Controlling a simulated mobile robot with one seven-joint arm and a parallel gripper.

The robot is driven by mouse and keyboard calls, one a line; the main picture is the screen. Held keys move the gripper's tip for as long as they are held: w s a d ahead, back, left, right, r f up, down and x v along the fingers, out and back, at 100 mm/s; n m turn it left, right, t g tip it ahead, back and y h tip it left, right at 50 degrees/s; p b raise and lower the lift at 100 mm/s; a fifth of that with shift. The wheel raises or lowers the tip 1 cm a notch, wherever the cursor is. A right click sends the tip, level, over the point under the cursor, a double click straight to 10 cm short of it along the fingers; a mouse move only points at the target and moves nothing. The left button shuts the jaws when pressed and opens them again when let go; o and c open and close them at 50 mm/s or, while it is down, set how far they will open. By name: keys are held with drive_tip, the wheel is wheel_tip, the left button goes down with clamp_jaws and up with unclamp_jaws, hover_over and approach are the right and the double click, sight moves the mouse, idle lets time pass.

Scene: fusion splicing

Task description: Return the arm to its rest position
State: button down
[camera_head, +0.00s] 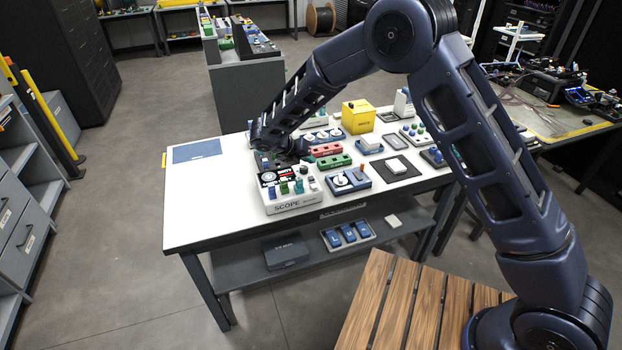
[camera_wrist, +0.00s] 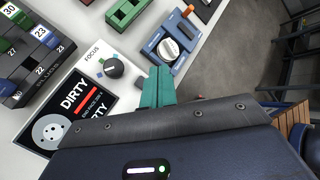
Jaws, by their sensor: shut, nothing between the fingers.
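My arm (camera_head: 474,160) reaches up from its base at the lower right and bends down over the white table. My gripper (camera_head: 285,152) is low, close behind and above the grey scope (camera_head: 292,205). In the wrist view the teal fingers (camera_wrist: 157,88) are together with nothing between them. They are beside the scope's black focus knob (camera_wrist: 114,67); I cannot tell whether they touch the scope. The scope's screen (camera_wrist: 72,112) reads DIRTY and is partly covered by my gripper's body.
The white table (camera_head: 207,205) carries a yellow box (camera_head: 358,117), red (camera_head: 325,150) and green (camera_head: 334,162) blocks, a blue unit with a white dial (camera_head: 347,180) and several small trays. A blue mat (camera_head: 197,151) lies at the left. Slatted wood (camera_head: 395,310) is near my base.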

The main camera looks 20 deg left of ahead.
drive_tip(key=w+d+r+m+g, duration=0.1)
drive_tip(key=w+d+r+m, duration=0.35)
drive_tip(key=d+r, duration=0.35)
drive_tip(key=w+d+r+m+g, duration=0.25)
drive_tip(key=d+r+m, duration=0.25)
drive_tip(key=d, duration=0.6)
drive_tip(key=w+d+r+m+g, duration=0.1)
drive_tip(key=w+d+r+m, duration=0.3)
drive_tip(key=d+r, duration=0.4)
drive_tip(key=s+d+r+m+y, duration=0.1)
drive_tip(key=s+d+r+m, duration=0.3)
drive_tip(key=d, duration=0.5)
drive_tip(key=s+d+r+m+y, duration=0.15)
drive_tip(key=d+m, duration=0.35)
drive_tip(key=d, duration=0.5)
drive_tip(key=s+d+r+m+y, duration=0.1)
drive_tip(key=s+d+r+m, duration=0.3)
drive_tip(key=d, duration=0.5)
drive_tip(key=s+d+f+m+t+y, duration=0.1)
drive_tip(key=s+d+f+m, duration=0.1)
drive_tip(key=s+d+m, duration=0.8)
drive_tip(key=s+m, duration=0.2)
drive_tip(key=s, duration=0.1)
